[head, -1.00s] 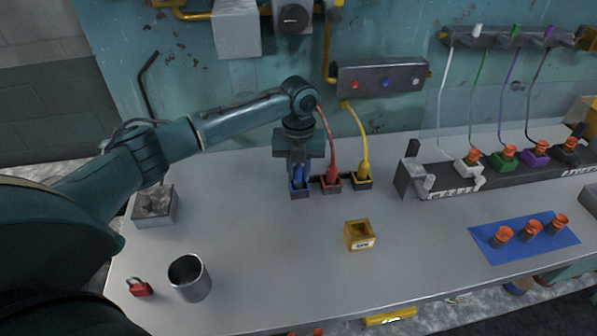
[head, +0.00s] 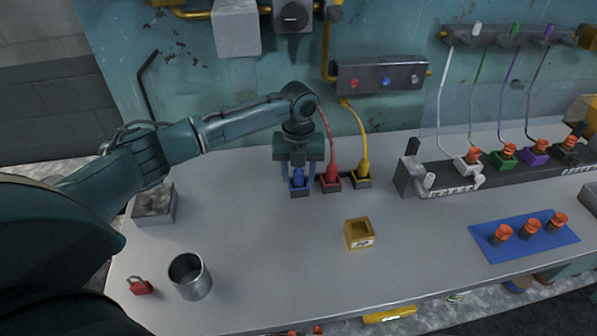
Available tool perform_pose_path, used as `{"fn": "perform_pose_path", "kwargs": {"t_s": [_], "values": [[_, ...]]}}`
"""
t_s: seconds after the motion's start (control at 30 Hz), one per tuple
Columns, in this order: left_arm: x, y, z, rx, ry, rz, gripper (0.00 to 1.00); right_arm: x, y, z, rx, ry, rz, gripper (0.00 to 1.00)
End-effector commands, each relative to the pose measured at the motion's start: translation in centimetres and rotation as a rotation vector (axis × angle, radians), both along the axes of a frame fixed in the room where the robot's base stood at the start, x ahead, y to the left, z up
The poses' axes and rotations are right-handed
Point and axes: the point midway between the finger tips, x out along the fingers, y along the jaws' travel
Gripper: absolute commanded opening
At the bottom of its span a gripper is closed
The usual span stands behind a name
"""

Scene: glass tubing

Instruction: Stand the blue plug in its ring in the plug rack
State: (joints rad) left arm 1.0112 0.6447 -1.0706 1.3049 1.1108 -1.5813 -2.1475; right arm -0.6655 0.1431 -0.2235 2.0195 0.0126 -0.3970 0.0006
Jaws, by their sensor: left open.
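The blue plug (head: 298,179) stands upright in the blue-edged ring (head: 300,193), the left one of three in a row at the back of the table. My left gripper (head: 298,182) is directly above it, pointing down. Its fingers are spread, one on each side of the plug with gaps between. The gripper body hides the plug's top, and I cannot tell how deep the plug sits. The red plug (head: 331,176) and the yellow plug (head: 363,172) stand in the rings to the right, with cords running up. My right gripper is out of view.
A small yellow box (head: 359,234) stands in front of the rings. A metal cup (head: 189,277), a red padlock (head: 139,286) and a grey box (head: 155,204) are at left. A blue mat (head: 525,238) with orange-capped pieces lies at right. The front middle is clear.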

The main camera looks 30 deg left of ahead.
Motion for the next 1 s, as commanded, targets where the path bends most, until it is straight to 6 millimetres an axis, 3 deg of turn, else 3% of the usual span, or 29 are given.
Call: {"fn": "perform_pose_path", "kwargs": {"t_s": [0.17, 0.6, 0.8, 1.0], "values": [[0.1, 0.0, 1.5, 0.000, -0.001, 0.000, 0.45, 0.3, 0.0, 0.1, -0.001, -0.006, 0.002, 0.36], [0.1, 0.0, 10.3, -0.002, -0.003, 0.000, 0.45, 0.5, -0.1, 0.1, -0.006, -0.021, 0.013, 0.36], [0.0, 0.0, 12.1, 0.000, 0.000, 0.001, 0.45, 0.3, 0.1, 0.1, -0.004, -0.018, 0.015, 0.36], [0.0, 0.0, 12.3, 0.000, 0.001, 0.000, 0.45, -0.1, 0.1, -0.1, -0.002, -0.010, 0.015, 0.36]]}}
